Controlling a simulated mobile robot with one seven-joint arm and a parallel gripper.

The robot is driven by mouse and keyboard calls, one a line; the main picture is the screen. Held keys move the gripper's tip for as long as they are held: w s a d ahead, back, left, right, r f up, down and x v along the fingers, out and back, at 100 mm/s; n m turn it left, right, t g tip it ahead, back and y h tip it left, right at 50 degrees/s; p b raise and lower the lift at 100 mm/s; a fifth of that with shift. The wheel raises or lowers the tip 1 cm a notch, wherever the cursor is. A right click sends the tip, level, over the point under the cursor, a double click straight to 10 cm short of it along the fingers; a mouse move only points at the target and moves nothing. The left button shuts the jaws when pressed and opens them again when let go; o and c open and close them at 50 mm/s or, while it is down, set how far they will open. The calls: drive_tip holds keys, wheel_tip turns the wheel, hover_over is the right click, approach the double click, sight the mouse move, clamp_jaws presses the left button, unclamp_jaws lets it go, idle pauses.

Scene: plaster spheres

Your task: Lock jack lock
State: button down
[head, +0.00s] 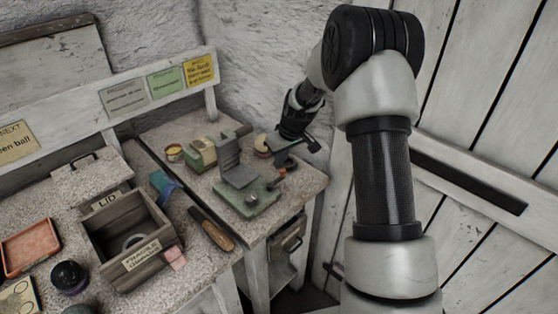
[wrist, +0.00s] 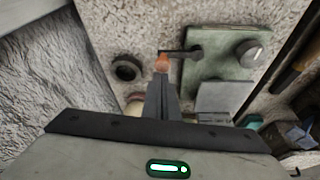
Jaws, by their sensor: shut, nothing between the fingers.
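The jack is a green metal device (head: 245,198) on the right part of the bench, with a grey plate standing up from it. A thin dark lever with an orange knob (head: 282,171) sticks out at its side. In the wrist view the green base (wrist: 222,62), its round grey knob (wrist: 250,52) and the orange lever knob (wrist: 162,63) show clearly. My gripper (wrist: 161,78) is shut and empty, its fingertips right at the orange knob. I cannot tell whether they touch it. In the head view my gripper (head: 286,160) is above the bench's right side.
A wooden box (head: 126,238) with a label stands left of the jack, beside a wooden-handled tool (head: 212,230). The wall and a plank door (head: 480,120) bound the bench's back and right.

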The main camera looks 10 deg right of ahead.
drive_tip(key=shift+s+d+m, duration=0.15)
drive_tip(key=shift+s+m, duration=0.1)
drive_tip(key=shift+m, duration=0.25)
drive_tip(key=m, duration=0.1)
drive_tip(key=s+d+m+h+b, duration=0.1)
drive_tip(key=m, duration=0.1)
drive_tip(key=shift+s+h, duration=0.25)
drive_tip(key=shift+h, duration=0.05)
drive_tip(key=s+m, duration=0.1)
drive_tip(key=m, duration=0.1)
drive_tip(key=s+m+h+p, duration=0.1)
drive_tip(key=m, duration=0.1)
drive_tip(key=shift+d, duration=0.2)
drive_tip(key=s+m+h+p, duration=0.1)
drive_tip(key=m, duration=0.1)
drive_tip(key=shift+s+r+m, duration=0.1)
drive_tip(key=shift+s+m, duration=0.05)
drive_tip(key=shift+m, duration=0.25)
drive_tip(key=m, duration=0.1)
drive_tip(key=s+m+h+p, duration=0.1)
drive_tip(key=m, duration=0.1)
drive_tip(key=shift+s+a+g+p, duration=0.2)
drive_tip(key=shift+s+g+p, duration=0.1)
drive_tip(key=shift+g, duration=0.1)
drive_tip(key=shift+s+m, duration=0.25)
drive_tip(key=shift+m, duration=0.25)
drive_tip(key=shift+s+a, duration=0.15)
drive_tip(key=shift+s+a, duration=0.1)
